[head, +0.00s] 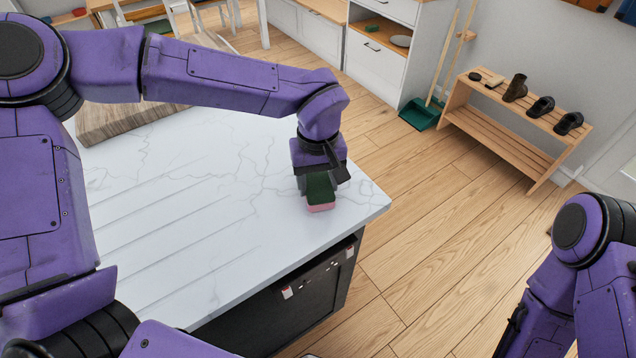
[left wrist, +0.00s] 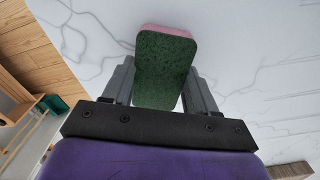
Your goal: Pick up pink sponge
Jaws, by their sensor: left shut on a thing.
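The pink sponge (head: 321,208) has a dark green scouring side and a pink side. In the head view it is at the right end of the white marble counter (head: 190,200), near the corner. My left gripper (head: 320,185) comes from above and is shut on it. In the left wrist view the sponge (left wrist: 165,70) sits between the two grey fingers, green face toward the camera, pink edge at the far end. I cannot tell whether it touches the counter. My right arm shows at the lower right of the head view; its fingertips are not clearly visible.
A wooden board (head: 125,120) lies on the counter's far left. A dark appliance (head: 290,310) is under the counter's front edge. A wooden shoe rack (head: 515,125) with shoes stands at the right wall, beside a green dustpan (head: 420,114). The floor between is clear.

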